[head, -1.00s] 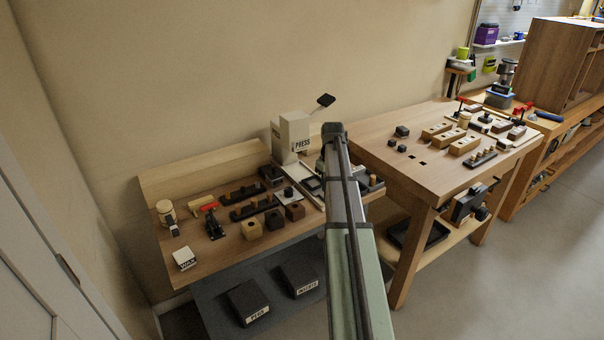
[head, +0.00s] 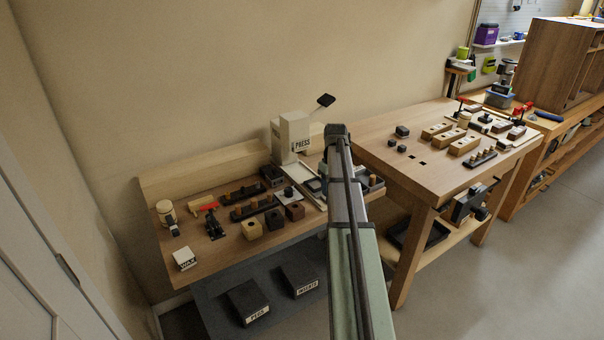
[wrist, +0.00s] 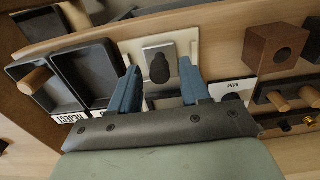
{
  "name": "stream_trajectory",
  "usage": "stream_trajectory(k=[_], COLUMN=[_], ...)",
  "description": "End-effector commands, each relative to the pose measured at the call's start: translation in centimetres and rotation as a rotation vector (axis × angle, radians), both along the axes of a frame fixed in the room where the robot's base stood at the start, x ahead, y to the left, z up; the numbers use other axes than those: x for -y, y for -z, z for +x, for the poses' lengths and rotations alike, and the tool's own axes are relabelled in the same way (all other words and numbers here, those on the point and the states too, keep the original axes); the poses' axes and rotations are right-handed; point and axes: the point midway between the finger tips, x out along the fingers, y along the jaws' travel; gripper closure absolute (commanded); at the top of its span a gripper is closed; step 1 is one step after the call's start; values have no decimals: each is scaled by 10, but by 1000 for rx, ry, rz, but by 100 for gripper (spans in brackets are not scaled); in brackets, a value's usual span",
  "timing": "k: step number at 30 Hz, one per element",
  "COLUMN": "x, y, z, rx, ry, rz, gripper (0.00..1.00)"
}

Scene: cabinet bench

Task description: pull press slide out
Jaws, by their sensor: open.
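The white press (head: 292,135) stands against the wall at the back of the left bench, with a pale slide base (head: 309,187) running forward from it. In the wrist view, a silver plate with a black knob (wrist: 158,66) sits on the pale base (wrist: 130,52). I take this knobbed plate to be the press slide. My gripper (wrist: 160,88) is open, its two blue fingers spread left and right of the knob's line. The fingertips appear just short of the knob, with nothing held. In the head view my arm hides most of the gripper and slide.
Two dark trays, one holding a wooden peg (wrist: 36,80) and one empty (wrist: 88,72), lie left of the slide in the wrist view.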

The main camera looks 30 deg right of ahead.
Motion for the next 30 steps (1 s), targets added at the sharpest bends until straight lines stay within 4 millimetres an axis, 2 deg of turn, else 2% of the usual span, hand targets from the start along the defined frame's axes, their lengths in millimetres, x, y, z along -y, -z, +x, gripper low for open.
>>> stream_trajectory(k=[8, 30], x=[0, 0], y=[-4, -50], z=[0, 0], rx=[1, 1], ry=[0, 0], rz=[0, 0], gripper=[53, 53])
